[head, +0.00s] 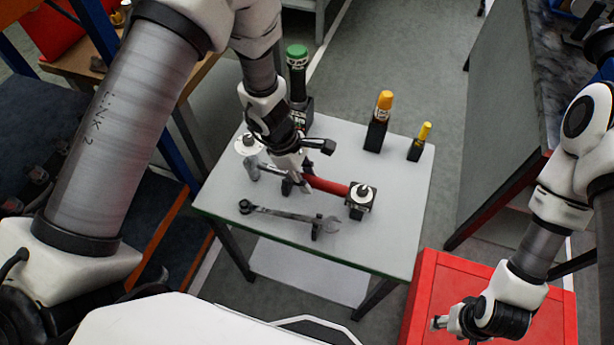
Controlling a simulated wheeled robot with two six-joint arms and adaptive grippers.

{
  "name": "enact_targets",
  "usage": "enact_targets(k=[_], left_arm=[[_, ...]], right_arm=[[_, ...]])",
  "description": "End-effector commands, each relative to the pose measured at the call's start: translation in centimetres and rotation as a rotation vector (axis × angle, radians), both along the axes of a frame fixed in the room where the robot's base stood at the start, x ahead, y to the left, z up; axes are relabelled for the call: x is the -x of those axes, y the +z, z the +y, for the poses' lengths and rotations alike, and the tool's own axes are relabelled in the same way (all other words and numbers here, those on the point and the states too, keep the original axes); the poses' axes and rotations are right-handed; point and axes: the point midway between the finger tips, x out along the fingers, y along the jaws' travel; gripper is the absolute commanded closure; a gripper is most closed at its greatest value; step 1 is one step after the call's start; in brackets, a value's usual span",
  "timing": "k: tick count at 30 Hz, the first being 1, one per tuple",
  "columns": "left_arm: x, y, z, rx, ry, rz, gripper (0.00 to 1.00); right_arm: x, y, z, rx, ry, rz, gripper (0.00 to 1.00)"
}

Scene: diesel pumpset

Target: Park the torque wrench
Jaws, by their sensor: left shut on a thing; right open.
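The torque wrench, with its red handle (328,185), lies level at the middle of the small grey table (225,198). Its metal head end (252,168) points left. My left gripper (303,182) is shut on the wrench near the left end of the red handle and hides part of it. The handle's right end meets a black block (360,205) with a white top; I cannot tell whether it rests in it. My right gripper (437,323) is open and empty over the red cabinet (427,280), apart from the table.
A combination spanner (290,215) lies in front of the wrench on small black supports. Behind stand a green-capped tool (297,65), an orange-capped one (383,108) and a yellow-capped one (422,135) in black holders. The table's right part is clear.

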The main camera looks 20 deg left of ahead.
Motion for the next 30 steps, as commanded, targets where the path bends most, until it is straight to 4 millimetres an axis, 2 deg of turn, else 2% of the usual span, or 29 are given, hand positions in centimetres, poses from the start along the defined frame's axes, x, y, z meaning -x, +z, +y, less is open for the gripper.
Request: enact_targets(k=[23,24,25,26,30], left_arm=[[0.0,-1.5,0.0,0.001,0.000,-0.001,1.00],[0.0,-1.4,0.0,0.001,0.000,-0.001,0.62],[0.0,-1.4,0.0,0.001,0.000,-0.001,0.51],[0.0,-1.4,0.0,0.001,0.000,-0.001,0.43],[0.0,-1.4,0.0,0.000,0.000,-0.001,0.43]], right_arm=[[0.0,-1.5,0.0,0.000,0.000,0.000,0.48],[0.0,-1.4,0.0,0.000,0.000,0.000,0.48],[0.0,-1.4,0.0,0.000,0.000,0.000,0.48],[0.0,-1.4,0.0,0.000,0.000,0.000,0.48],[0.0,-1.4,0.0,0.000,0.000,0.000,0.48]])
